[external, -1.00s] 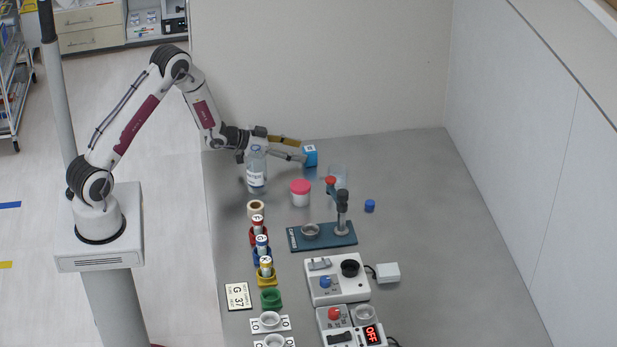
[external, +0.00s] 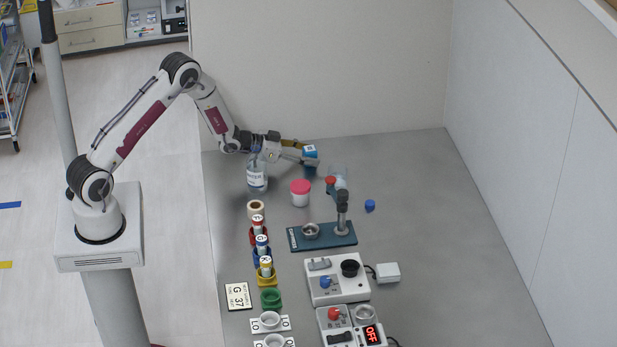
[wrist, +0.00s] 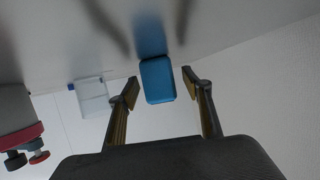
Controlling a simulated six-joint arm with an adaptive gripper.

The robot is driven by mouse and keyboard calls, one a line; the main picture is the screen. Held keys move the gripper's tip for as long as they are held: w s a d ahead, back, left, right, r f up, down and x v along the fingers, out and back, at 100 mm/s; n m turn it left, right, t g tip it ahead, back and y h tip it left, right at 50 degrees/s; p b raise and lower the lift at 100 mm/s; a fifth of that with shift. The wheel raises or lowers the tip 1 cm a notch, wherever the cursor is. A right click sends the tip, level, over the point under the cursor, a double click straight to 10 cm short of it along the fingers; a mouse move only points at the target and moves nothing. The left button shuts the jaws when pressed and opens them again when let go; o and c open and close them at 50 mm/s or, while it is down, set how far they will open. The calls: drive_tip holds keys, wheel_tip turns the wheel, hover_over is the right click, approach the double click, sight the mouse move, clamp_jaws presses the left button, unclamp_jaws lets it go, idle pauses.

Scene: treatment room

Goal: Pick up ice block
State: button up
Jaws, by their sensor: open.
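The ice block is a small blue block (external: 309,150) at the back of the grey table, near the back wall. My gripper (external: 304,153) is open at the block, and one finger covers part of it in the external view. In the wrist view the blue block (wrist: 157,82) lies between and slightly beyond the fingertips of my gripper (wrist: 161,80). A gap shows on each side, so neither finger appears to touch it.
A clear labelled bottle (external: 257,174) stands left of the block, below my wrist. A pink-lidded jar (external: 300,193) and a clear container (external: 338,176) stand in front. A blue cap (external: 370,205) lies right. The table's back right is clear.

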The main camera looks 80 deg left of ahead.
drive_tip(key=shift+w+f, duration=0.15)
drive_tip(key=shift+w, duration=0.2)
idle(0.3)
drive_tip(key=c, duration=1.2)
